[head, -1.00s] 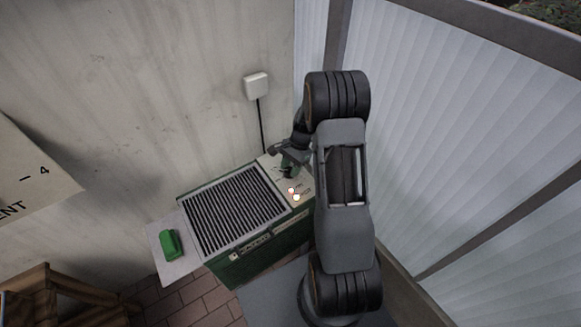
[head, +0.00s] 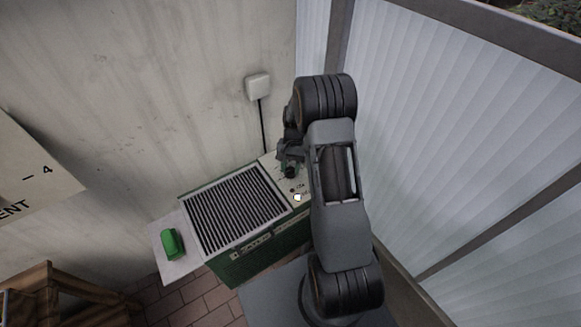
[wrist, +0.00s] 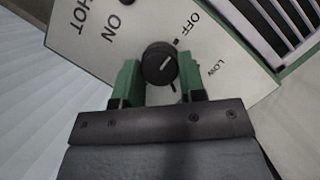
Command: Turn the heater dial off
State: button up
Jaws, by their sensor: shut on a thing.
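The heater (head: 262,262) is a green box with a dark slatted grille and a pale control panel on its right end. In the wrist view the black round dial (wrist: 158,63) sits between the two green fingers of my gripper (wrist: 159,77), which is shut on it.
A green object (head: 172,243) lies on the pale side shelf (head: 180,267) at the heater's left. A white wall box (head: 258,87) has a black cable running down behind the heater. A wooden piece (head: 50,290) stands at lower left. Translucent panels stand close to my arm's right.

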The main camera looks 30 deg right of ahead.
dwell(0.4)
jog(key=o, duration=0.9)
jog(key=v, duration=1.3)
jog(key=shift+w+r, duration=0.1)
jog(key=shift+r, duration=0.25)
jog(key=shift+w+d, duration=0.1)
jog(key=shift+s+a+r+n+t+h+p, duration=0.45)
jog(key=shift+s+a+r+n+t+p, duration=0.6)
jog(key=shift+s+a+r, duration=1.8)
jog(key=shift+s+a+r+n+t+h+p, duration=0.55)
jog(key=shift+s+a+r+n+t, duration=0.9)
jog(key=shift+s, duration=2.7)
jog(key=shift+s+a+r+n+t+h+p, duration=0.4)
jog(key=shift+s+a+r+n+t+p, duration=0.6)
jog(key=shift+s+a+r, duration=1.95)
